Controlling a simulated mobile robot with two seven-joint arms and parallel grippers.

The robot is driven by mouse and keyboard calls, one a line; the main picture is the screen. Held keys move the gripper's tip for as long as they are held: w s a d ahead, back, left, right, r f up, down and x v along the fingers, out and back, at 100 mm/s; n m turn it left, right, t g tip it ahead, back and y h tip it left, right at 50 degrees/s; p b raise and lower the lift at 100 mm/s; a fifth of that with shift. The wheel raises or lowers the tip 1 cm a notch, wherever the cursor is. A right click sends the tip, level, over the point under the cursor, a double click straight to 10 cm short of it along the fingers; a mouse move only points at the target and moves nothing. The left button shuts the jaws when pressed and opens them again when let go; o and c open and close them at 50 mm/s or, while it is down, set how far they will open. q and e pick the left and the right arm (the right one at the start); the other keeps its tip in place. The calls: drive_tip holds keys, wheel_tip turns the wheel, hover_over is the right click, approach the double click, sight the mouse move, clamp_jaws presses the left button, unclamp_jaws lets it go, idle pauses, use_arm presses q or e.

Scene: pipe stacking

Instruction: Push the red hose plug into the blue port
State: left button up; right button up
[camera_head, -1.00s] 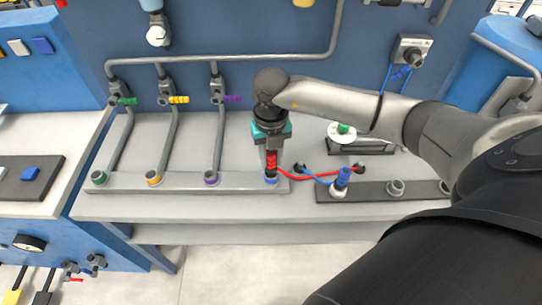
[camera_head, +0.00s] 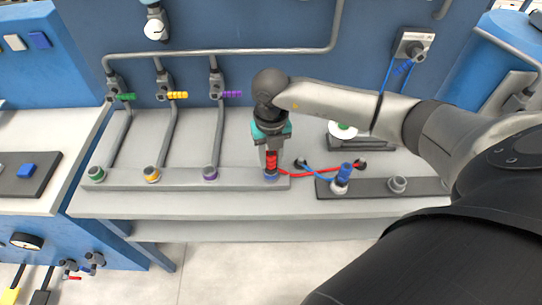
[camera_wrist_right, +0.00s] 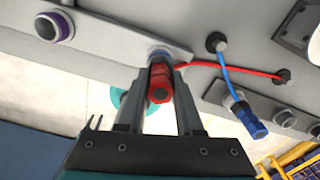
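My right gripper (camera_head: 271,162) is shut on the red hose plug (camera_head: 271,160) and holds it upright at the blue port (camera_head: 271,177), at the right end of the grey port strip. In the right wrist view, the red plug (camera_wrist_right: 160,82) sits between the two fingers, with its far end at the blue-ringed port (camera_wrist_right: 158,52). The plug's lower end meets the port; how deep it sits is hidden. A red hose (camera_head: 310,174) runs from the plug to the right. My left gripper is not in view.
Green (camera_head: 97,174), yellow (camera_head: 152,174) and purple (camera_head: 210,173) ports stand left on the same strip. A blue plug (camera_head: 345,170) with a blue hose stands on the dark strip at right, beside an empty grey socket (camera_head: 397,184). Pipes with valves rise behind.

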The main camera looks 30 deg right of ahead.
drive_tip(key=o, duration=0.5)
